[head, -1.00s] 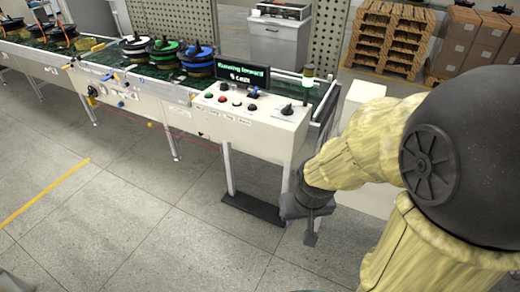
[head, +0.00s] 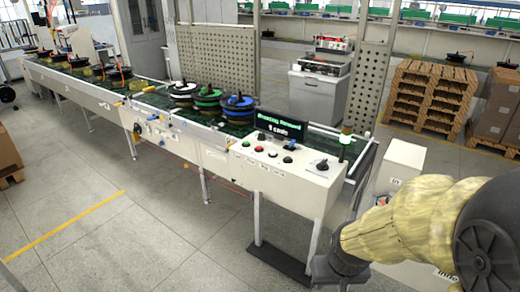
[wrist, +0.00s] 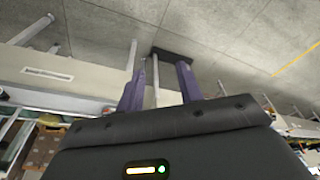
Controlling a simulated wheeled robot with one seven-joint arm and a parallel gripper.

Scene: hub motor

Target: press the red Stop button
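The red button (head: 259,149) sits on the sloped top of the cream control panel (head: 300,187), between a green button (head: 246,144) and a dark button (head: 272,154). A display (head: 281,124) with green and white text stands behind the buttons. My gripper is low at the bottom of the head view, below and in front of the panel's right end, and its fingertips are not clear there. In the wrist view my gripper (wrist: 159,82) has two purplish fingers spread apart with nothing between them. The red button does not show in the wrist view.
The conveyor (head: 140,97) carries several wheel-like hubs and runs to the left. Panel legs stand on a dark foot plate (head: 281,263). The floor in front is clear.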

